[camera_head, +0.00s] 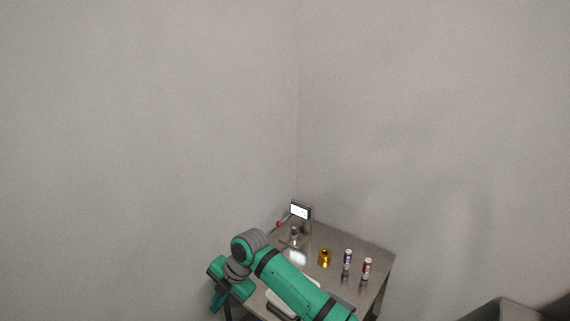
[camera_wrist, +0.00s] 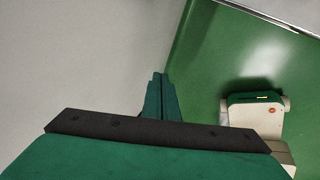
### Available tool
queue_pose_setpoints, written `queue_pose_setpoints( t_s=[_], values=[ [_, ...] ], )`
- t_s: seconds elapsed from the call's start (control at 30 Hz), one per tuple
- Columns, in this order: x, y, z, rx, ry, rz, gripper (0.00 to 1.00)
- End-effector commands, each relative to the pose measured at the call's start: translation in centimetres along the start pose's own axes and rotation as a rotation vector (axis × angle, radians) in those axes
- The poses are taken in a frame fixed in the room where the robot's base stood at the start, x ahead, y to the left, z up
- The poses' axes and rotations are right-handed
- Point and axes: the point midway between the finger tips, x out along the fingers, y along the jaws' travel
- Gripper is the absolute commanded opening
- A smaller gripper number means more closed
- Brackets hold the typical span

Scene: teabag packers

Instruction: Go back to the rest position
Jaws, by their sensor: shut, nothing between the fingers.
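My gripper (camera_wrist: 160,97) shows in the wrist view with its two green fingers closed together and nothing between them. In the head view my green and grey arm reaches across the left front of a metal table (camera_head: 368,250), and my gripper (camera_head: 216,301) hangs down beyond the table's left edge. In the wrist view the gripper is above a green floor (camera_wrist: 215,50) beside a pale wall (camera_wrist: 80,50), touching nothing that I can see.
On the table stand a small lit display (camera_head: 300,211), a gold cup (camera_head: 324,258), a purple can (camera_head: 348,257) and a red can (camera_head: 367,266). A white tray is partly hidden by my arm. Grey walls (camera_head: 150,120) meet behind the table. A dark surface (camera_head: 510,310) is at lower right.

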Motion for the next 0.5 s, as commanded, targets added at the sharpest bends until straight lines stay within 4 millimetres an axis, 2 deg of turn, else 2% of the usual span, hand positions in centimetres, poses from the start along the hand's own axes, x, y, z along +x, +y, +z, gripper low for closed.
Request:
queue_pose_setpoints(
  t_s=[0.03, 0.2, 0.5],
  values=[
    [1.3, 0.9, -1.2, 0.020, 0.020, 0.045, 0.00],
    [4.3, 4.7, -4.8, 0.129, 0.072, 0.227, 0.00],
    [6.9, 9.5, -10.0, 0.383, 0.182, 0.529, 0.00]
  ],
)
